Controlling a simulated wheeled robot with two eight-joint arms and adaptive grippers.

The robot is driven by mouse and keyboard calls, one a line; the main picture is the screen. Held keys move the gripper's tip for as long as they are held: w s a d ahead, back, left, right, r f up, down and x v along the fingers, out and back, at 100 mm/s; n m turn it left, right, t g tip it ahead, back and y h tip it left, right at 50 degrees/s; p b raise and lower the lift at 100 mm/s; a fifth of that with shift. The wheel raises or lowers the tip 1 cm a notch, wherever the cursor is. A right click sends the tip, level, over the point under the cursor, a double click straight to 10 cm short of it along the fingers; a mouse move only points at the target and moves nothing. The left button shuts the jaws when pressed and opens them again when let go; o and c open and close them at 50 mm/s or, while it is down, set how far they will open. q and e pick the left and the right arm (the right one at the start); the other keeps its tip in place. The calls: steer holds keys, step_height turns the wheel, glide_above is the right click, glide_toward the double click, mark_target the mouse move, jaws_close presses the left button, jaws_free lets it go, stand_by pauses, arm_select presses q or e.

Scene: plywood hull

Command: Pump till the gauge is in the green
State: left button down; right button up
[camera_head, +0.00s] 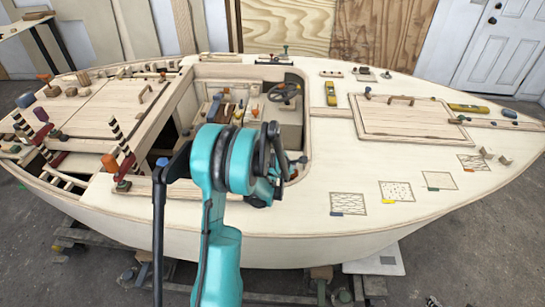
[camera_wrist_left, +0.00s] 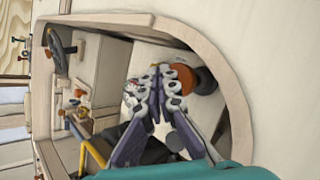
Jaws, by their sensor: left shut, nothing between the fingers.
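My left gripper (camera_head: 273,165) reaches into the front right of the cockpit opening, and its own teal arm hides much of it in the head view. In the left wrist view the left gripper (camera_wrist_left: 158,74) is shut and its fingers are empty. An orange-brown round knob with a dark part (camera_wrist_left: 196,78) is right beside the fingertips, under the cockpit rim. I cannot tell whether they touch it, or whether it is the pump handle. No gauge can be made out. The right gripper is not in view.
The cockpit rim (camera_wrist_left: 240,95) curves closely around the gripper. A steering wheel (camera_head: 286,90) stands at the cockpit's back right. Striped posts and an orange-topped handle (camera_head: 109,162) rise at the left.

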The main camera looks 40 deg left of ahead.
arm_select(q)
steer(key=shift+f+b, duration=0.35)
steer(key=shift+f, duration=0.05)
